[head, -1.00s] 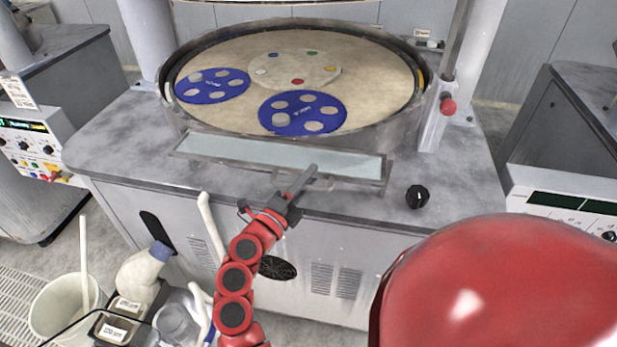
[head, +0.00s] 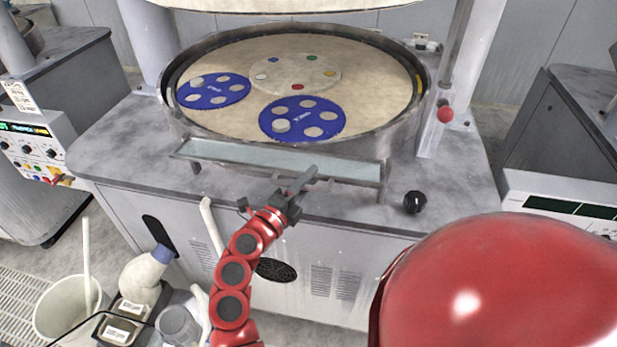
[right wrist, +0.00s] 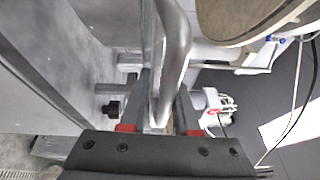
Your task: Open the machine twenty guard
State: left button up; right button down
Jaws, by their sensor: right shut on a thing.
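The machine (head: 130,130) stands in the middle of the head view, with a round polishing bath on top. Its guard, a low clear panel in a grey metal frame (head: 280,158), runs along the front of the bath. My right gripper (head: 300,183) is at the front middle of the guard. In the right wrist view my right gripper (right wrist: 158,128) is shut on a bent silvery bar, the guard handle (right wrist: 174,60), which passes between its fingers. The fingertips are partly hidden behind the handle. My left gripper is in neither view. I cannot read the machine's number.
Blue carrier discs (head: 302,119) lie on the beige platen (head: 225,122). A black knob (head: 414,202) is right of the guard, and a red ball knob (head: 445,115) is on the right post. A bucket (head: 62,312) and bottle (head: 142,275) stand at lower left. Neighbouring machines flank both sides.

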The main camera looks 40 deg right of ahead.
jog(key=shift+w+r, duration=0.1)
jog(key=shift+r, duration=0.65)
jog(key=c, duration=0.8)
grip_release()
jog(key=shift+c, duration=0.2)
jog(key=shift+f, duration=0.1)
jog(key=b+v, duration=0.5)
jog(key=v, duration=1.2)
jog(key=shift+a+f, duration=0.15)
jog(key=shift+a, duration=0.05)
